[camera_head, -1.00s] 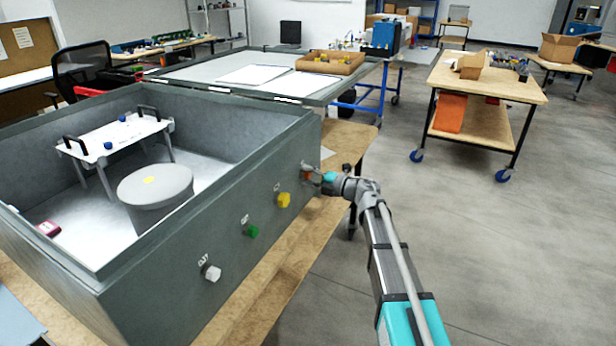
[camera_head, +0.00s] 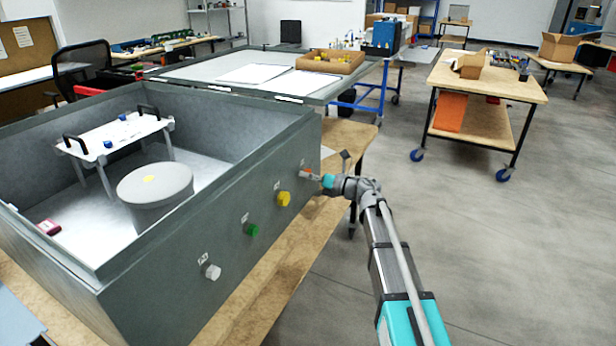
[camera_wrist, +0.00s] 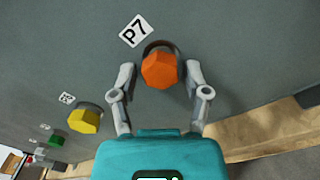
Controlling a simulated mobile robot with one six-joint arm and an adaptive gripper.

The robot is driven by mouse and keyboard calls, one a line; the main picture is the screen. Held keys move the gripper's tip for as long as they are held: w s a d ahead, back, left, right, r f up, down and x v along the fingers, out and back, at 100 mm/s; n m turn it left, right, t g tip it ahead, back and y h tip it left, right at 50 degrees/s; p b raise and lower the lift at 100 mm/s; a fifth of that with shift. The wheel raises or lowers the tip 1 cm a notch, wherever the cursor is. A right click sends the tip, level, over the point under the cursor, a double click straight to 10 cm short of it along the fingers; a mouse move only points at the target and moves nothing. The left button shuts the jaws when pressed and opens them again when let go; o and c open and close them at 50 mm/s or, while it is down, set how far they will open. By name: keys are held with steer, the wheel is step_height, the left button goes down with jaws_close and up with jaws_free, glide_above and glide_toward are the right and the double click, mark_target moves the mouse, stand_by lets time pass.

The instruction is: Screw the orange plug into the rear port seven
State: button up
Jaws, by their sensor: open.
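The orange plug (camera_wrist: 159,70) sits at the port beside the P7 label (camera_wrist: 136,30) on the grey box wall in the wrist view. A dark ring of the port shows behind its upper edge. How deep the plug is seated I cannot tell. My gripper (camera_wrist: 159,78) is open, with one finger on each side of the plug and a gap visible at both sides. In the head view my gripper (camera_head: 312,175) is at the right end of the box wall, and a bit of orange (camera_head: 308,170) shows between its fingers.
The grey box (camera_head: 190,275) also carries yellow (camera_head: 284,199), green (camera_head: 251,229) and white (camera_head: 212,271) plugs in a row along this wall. A wooden bench edge (camera_head: 265,305) runs below.

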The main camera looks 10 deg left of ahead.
steer(key=shift+n, duration=0.9)
jaws_close()
steer(key=m, duration=0.6)
steer(key=shift+s+a, duration=0.1)
steer(key=shift+s, duration=0.05)
steer(key=shift+r+m, duration=0.1)
steer(key=shift+m, duration=0.2)
